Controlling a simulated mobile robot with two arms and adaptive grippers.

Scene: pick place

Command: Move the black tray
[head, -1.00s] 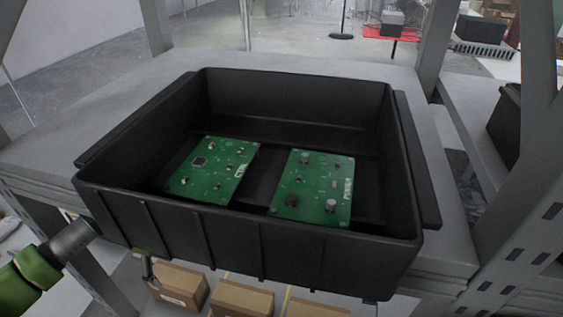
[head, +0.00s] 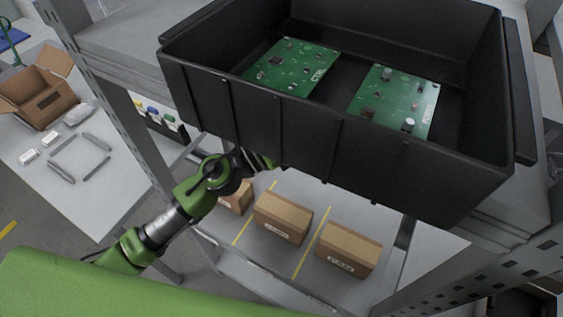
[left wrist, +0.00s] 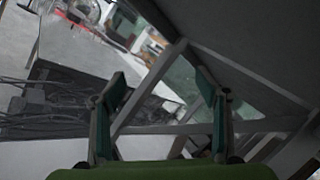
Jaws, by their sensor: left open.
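The black tray (head: 234,113) is a deep rectangular bin on the grey shelf, at the upper right of the head view. Two green circuit boards lie in it, a left one (head: 288,68) and a right one (head: 392,100). My left arm reaches in from the lower left. Its gripper (head: 262,160) is just below the tray's near wall, partly hidden, apart from the rim. In the left wrist view my left gripper (left wrist: 162,95) has its two fingers wide apart with nothing between them. My right gripper is in neither view.
Cardboard boxes, including a middle one (head: 283,217) and a right one (head: 348,250), stand on the lower shelf beneath the tray. A grey rack post (head: 118,105) rises left of the tray. A table (head: 100,190) with an open carton (head: 38,97) is further left.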

